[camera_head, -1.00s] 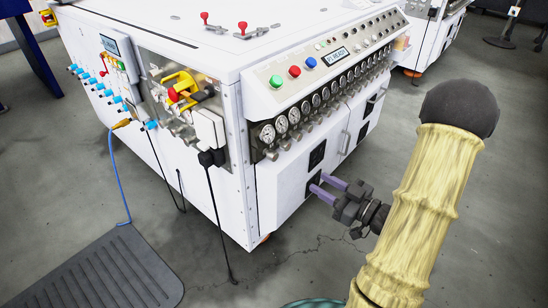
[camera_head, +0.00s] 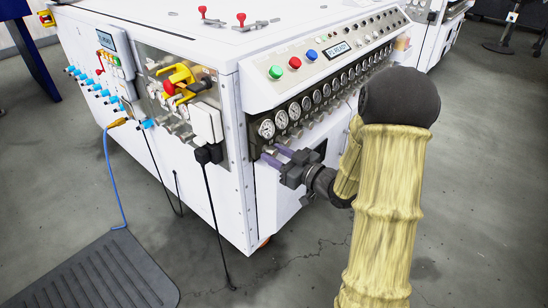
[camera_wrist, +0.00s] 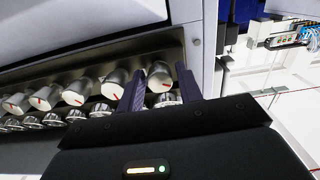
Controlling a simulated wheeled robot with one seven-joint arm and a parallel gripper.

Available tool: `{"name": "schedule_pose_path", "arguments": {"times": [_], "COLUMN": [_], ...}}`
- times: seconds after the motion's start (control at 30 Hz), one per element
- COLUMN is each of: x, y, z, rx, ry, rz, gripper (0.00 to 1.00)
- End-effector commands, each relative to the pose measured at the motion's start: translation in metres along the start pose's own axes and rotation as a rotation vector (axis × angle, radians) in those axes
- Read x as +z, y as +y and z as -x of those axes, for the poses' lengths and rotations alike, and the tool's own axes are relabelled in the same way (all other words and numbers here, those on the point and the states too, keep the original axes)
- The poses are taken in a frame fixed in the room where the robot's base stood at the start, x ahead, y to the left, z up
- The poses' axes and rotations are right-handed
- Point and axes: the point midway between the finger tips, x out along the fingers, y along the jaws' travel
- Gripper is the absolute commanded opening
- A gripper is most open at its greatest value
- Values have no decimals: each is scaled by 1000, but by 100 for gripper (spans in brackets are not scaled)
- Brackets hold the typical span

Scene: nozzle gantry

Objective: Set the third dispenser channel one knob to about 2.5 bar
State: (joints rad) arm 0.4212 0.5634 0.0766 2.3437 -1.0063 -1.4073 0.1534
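A row of round white gauges (camera_head: 266,129) runs along the front of the white machine, with silver knobs beneath them. In the wrist view, which appears upside down, the knobs (camera_wrist: 75,90) carry red marks. My gripper (camera_head: 275,155) is at the left end of this row in the head view. Its purple fingers (camera_wrist: 158,70) are open, one on each side of the end knob (camera_wrist: 160,78). I cannot tell whether they touch it. The gauge needles are too small to read, and I see no legible channel label.
Green, red and blue buttons (camera_head: 295,63) and a small display (camera_head: 335,50) sit on the sloped panel above the gauges. The cabinet corner (camera_head: 240,150) is close to the left of my gripper. Black cables hang at its left, and a dark mat (camera_head: 95,272) lies on the floor.

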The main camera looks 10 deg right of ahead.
Motion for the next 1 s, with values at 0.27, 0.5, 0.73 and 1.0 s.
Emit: {"name": "schedule_pose_path", "arguments": {"times": [0.27, 0.5, 0.73, 1.0], "x": [-1, -1, -1, -3], "y": [1, 1, 1, 1], "z": [-9, -9, -9, -8], "rx": [3, 3, 3, 4], "ry": [1, 1, 0, -1], "rz": [-1, -1, -5, -67], "gripper": [35, 12, 4, 4]}}
